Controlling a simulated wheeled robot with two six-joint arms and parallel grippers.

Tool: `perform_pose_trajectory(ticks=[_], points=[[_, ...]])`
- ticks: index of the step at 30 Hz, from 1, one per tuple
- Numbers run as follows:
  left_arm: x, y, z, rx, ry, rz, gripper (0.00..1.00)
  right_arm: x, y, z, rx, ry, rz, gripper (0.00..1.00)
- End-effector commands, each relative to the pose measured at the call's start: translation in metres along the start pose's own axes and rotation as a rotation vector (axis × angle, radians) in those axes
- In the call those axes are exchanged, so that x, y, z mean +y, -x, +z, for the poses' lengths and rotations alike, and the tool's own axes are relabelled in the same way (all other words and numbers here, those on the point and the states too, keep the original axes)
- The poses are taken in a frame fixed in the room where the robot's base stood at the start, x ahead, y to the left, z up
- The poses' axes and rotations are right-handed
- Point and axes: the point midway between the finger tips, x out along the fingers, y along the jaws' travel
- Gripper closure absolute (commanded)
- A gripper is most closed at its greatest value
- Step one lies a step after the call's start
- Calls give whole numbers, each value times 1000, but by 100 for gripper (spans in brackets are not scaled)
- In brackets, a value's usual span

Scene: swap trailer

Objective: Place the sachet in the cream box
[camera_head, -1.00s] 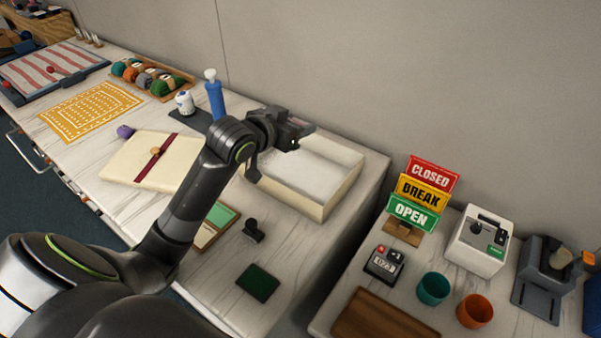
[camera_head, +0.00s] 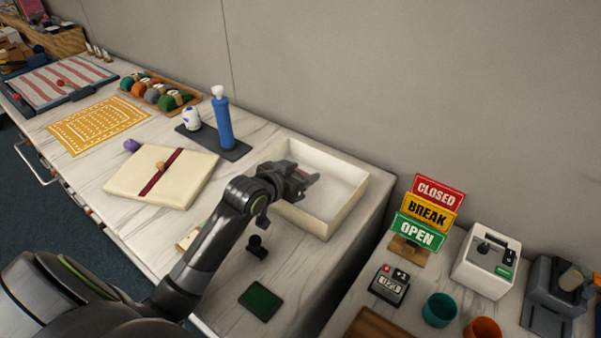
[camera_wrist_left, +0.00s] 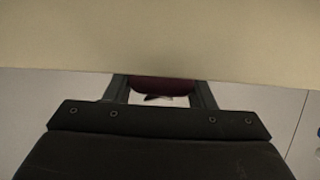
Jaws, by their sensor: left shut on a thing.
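The cream box (camera_head: 348,212) is an open, shallow tray on the white marbled table, right of the middle. My left gripper (camera_head: 306,184) is over the left part of the box, its fingers pointing into the opening. It is shut on a dark red thing, probably the sachet, which shows between the fingers in the left wrist view (camera_wrist_left: 163,84). Most of it is hidden by the fingers and by a cream wall (camera_wrist_left: 160,40) across the top of that view. I cannot tell whether it touches the box floor. My right gripper is not in view.
A blue pump bottle (camera_head: 223,125) stands on a dark tray behind and left of the box. A cream folder with a red band (camera_head: 190,178) lies to the left. A black stamp (camera_head: 257,246) and a green pad (camera_head: 260,301) lie in front. Signs (camera_head: 420,232) stand right, across a gap.

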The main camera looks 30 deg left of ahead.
Motion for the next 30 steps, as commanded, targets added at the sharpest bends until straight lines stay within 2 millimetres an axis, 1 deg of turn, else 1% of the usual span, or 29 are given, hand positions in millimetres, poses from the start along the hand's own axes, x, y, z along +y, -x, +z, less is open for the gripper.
perform_pose_trajectory(ticks=[12,15,16,21,30], points=[[0,-4,11,0,2,0,72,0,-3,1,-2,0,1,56],[0,-4,11,0,1,0,72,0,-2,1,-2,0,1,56],[0,-4,11,0,1,0,49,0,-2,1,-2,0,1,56],[0,-4,11,0,1,0,28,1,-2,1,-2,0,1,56],[0,-4,8,1,0,0,28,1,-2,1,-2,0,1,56]])
